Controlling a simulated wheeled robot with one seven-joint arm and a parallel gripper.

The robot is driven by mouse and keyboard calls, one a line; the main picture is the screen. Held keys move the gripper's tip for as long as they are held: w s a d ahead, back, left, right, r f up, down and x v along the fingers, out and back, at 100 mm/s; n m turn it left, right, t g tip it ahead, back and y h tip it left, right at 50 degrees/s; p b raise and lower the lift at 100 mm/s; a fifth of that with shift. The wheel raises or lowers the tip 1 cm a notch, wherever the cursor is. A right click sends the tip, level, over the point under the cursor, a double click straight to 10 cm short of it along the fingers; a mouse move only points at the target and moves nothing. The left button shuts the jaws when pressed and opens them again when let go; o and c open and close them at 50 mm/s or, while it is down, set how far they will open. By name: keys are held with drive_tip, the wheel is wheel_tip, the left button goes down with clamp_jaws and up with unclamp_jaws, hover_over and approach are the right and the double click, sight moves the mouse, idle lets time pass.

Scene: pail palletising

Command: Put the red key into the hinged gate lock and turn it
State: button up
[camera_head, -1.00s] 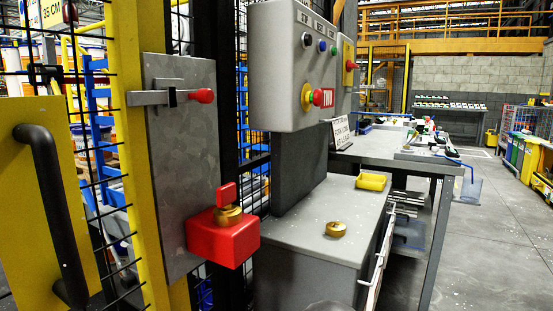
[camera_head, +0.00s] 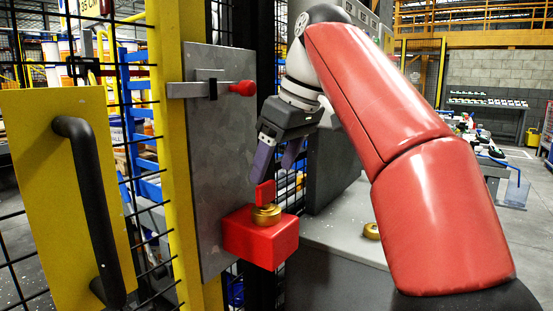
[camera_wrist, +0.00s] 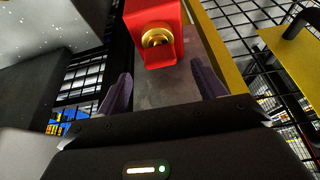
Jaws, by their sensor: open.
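The red key (camera_head: 265,193) stands upright at the brass cylinder (camera_head: 267,214) on top of the red lock box (camera_head: 258,243). The lock box is fixed at the lower edge of the grey gate plate (camera_head: 218,150). My gripper (camera_head: 277,163) is open and empty, with its purple fingers pointing down just above the key, apart from the lock box. In the wrist view the fingers (camera_wrist: 162,86) are spread wide, with the red lock box (camera_wrist: 150,14) and its brass ring (camera_wrist: 157,38) beyond them.
A sliding bolt with a red knob (camera_head: 242,88) sits on the plate above the lock. A yellow panel with a black handle (camera_head: 90,190) is at left, beside a yellow post (camera_head: 178,130) and black mesh. A brass piece (camera_head: 371,231) lies on the grey cabinet, partly behind my arm.

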sight(267, 183)
drive_tip(key=b+x, duration=0.2)
drive_tip(key=x, duration=0.5)
drive_tip(key=shift+a+f, duration=0.2)
drive_tip(key=shift+f, duration=0.05)
